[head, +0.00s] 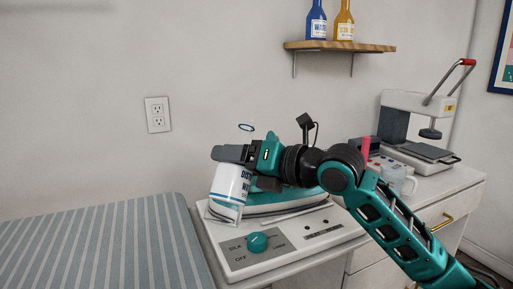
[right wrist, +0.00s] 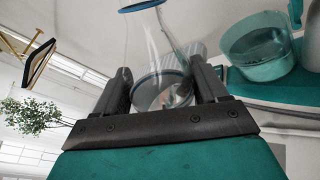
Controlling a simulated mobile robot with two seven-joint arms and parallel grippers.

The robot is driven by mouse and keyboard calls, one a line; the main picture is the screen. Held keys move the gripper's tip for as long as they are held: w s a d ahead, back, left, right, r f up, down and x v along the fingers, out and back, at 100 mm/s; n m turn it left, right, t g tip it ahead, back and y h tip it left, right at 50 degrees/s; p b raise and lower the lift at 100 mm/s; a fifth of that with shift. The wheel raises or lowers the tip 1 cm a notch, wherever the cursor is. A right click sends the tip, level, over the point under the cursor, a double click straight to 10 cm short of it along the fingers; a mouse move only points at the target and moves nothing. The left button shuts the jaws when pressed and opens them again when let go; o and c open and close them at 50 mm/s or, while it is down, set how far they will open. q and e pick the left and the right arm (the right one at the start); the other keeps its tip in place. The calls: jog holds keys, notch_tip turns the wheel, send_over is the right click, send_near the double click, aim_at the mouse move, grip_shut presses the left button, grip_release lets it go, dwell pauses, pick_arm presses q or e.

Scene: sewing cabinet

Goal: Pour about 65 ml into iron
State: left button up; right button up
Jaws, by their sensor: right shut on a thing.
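My right gripper (head: 240,154) is shut on a clear bottle (head: 231,184) with a blue-lettered white label, partly readable as distilled water. It holds the bottle nearly upright, leaning slightly, above the front left of the white iron station. The bottle's blue-ringed mouth stands above the fingers. In the right wrist view the clear bottle (right wrist: 160,55) sits between both fingers (right wrist: 160,95). The teal iron (head: 290,202) rests on the station (head: 300,245), partly hidden behind my gripper and arm. A teal translucent vessel (right wrist: 258,50) shows beside the gripper in the wrist view. My left gripper is out of view.
A striped ironing surface (head: 100,245) lies at the left. A wall shelf (head: 340,46) carries a blue and a yellow bottle. The station has a teal knob (head: 257,242).

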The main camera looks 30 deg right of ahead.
jog(key=shift+s+f+n+b, duration=0.1)
jog(key=shift+f+n+b, duration=0.6)
jog(key=shift+n, duration=0.2)
jog(key=shift+a+r+n+t+p, duration=0.1)
jog(key=shift+r+n+t+p, duration=0.3)
jog(key=shift+r, duration=0.15)
jog(key=shift+s+r+n, duration=0.1)
jog(key=shift+n, duration=0.4)
jog(key=shift+a+n+t, duration=0.1)
jog(key=shift+n+t, duration=0.2)
jog(key=shift+n, duration=0.1)
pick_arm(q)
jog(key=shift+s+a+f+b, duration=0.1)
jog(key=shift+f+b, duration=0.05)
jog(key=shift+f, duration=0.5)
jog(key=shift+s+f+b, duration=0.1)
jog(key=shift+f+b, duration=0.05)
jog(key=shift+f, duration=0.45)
pick_arm(e)
jog(key=shift+f+n+t, duration=0.25)
jog(key=shift+n+t, duration=0.05)
jog(key=shift+n, duration=0.9)
